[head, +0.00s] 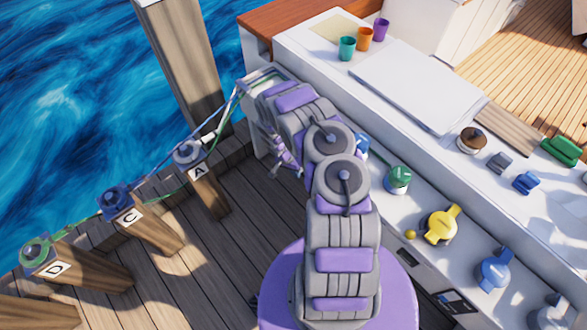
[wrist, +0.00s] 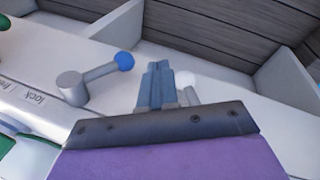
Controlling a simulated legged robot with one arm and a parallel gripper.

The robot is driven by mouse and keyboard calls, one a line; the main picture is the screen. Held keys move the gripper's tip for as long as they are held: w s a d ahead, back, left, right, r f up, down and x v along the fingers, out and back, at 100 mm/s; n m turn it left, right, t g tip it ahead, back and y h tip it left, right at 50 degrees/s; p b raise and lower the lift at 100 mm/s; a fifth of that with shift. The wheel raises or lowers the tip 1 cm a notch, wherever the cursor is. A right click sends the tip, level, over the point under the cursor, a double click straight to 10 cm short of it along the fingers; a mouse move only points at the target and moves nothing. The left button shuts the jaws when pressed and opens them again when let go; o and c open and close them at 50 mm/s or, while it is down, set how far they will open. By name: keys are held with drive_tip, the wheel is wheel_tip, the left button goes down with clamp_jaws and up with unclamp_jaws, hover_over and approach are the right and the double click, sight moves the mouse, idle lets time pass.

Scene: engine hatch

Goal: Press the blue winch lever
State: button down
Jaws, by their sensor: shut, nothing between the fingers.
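A lever with a blue ball knob (wrist: 124,61) shows in the wrist view. Its thin grey arm runs from a short grey post (wrist: 72,85) up and right to the knob. My gripper (wrist: 157,70) is shut and empty, just right of the blue knob in the picture, with a visible gap between them. A second lever with a white knob (wrist: 185,78) is partly hidden behind my fingers. In the head view my arm folds over and down beside the white hull, and the blue-knobbed lever cannot be made out there.
Printed words "lock" and "free" (wrist: 20,92) lie left of the post. White dividers (wrist: 110,25) stand behind the levers. In the head view, green (head: 398,178), yellow (head: 440,225) and blue (head: 495,270) fittings line the ledge. Posts with ropes (head: 122,205) stand left.

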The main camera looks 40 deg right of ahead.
drive_tip(key=s+d+f+b, duration=0.1)
drive_tip(key=s+d+f, duration=0.2)
drive_tip(key=s+f, duration=0.1)
drive_tip(key=shift+d+b, duration=0.15)
drive_tip(key=shift+b, duration=0.2)
drive_tip(key=shift+w+f+g, duration=0.15)
drive_tip(key=shift+g, duration=0.25)
